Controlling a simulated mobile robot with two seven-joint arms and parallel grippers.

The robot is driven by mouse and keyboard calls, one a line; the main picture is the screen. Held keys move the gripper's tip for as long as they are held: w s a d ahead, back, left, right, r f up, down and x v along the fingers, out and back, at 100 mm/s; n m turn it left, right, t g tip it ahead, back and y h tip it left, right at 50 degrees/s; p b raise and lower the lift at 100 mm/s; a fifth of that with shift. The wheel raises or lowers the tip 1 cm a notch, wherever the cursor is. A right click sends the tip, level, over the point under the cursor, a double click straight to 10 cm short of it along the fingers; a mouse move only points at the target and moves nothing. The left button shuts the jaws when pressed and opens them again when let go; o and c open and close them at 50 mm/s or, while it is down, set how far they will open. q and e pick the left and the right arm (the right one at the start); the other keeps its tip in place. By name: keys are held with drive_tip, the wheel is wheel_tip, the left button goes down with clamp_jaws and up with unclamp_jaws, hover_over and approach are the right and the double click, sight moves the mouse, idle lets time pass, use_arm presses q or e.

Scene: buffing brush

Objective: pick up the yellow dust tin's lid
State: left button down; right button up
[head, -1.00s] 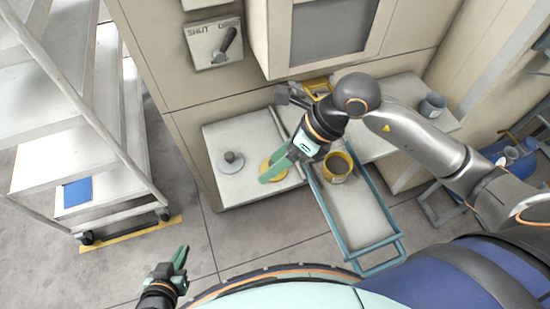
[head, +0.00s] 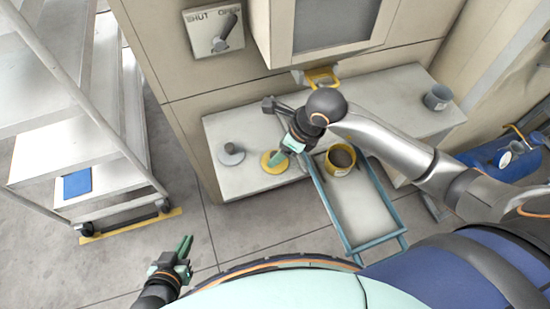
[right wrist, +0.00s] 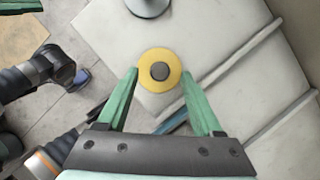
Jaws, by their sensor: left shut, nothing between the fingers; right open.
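The yellow lid (head: 274,163) is a round disc lying on a pale worktop. In the right wrist view it appears as a yellow ring with a dark round knob (right wrist: 160,71) at its middle. My right gripper (head: 282,157) is open over the lid. In the right wrist view its two green fingers stand apart on either side of the lid's near part, with nothing held between them. The yellow dust tin (head: 339,167) stands without a lid to the right, dark inside. My left gripper (head: 186,247) is shut and empty, low at the left, away from the worktop.
A grey round lid with a knob (head: 231,154) lies left of the yellow one. A blue-framed tray (head: 362,213) holds the tin. A grey tin (head: 438,97) stands at the back right. A cart with shelves (head: 90,140) is at the left.

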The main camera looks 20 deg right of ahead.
drive_tip(key=shift+x, duration=1)
clamp_jaws()
drive_tip(key=shift+r, duration=0.1)
